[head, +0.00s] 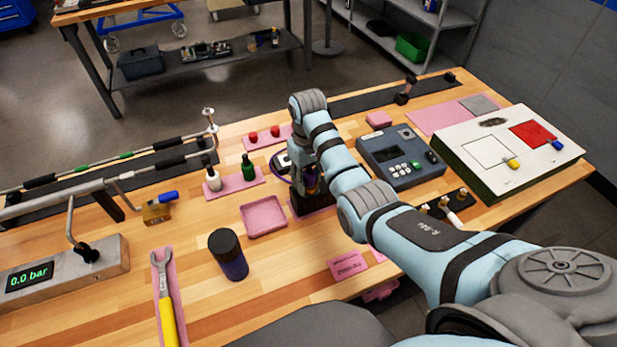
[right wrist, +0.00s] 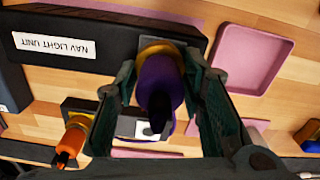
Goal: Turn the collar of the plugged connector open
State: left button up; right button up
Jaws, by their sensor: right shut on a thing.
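A purple connector (right wrist: 158,80) with a gold collar (right wrist: 160,47) at its far end sits at the black box labelled NAV LIGHT UNIT (right wrist: 110,35) in the right wrist view. My right gripper (right wrist: 163,62) has its two fingers on either side of the connector and is shut on it near the collar. In the head view the right gripper (head: 310,180) is over the dark unit (head: 312,204), and the arm partly hides the connector. How far the collar is turned cannot be told. My left gripper is not in view.
A pink tray (head: 263,216) lies left of the unit, and a grey keypad device (head: 402,158) stands right of it. An orange connector (right wrist: 70,142) shows close by. A dark cylinder (head: 228,254) and a yellow-handled wrench (head: 166,300) are at the front left.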

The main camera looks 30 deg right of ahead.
jog(key=shift+n, duration=0.5)
jog(key=o, duration=1.2)
jog(key=shift+c, duration=0.2)
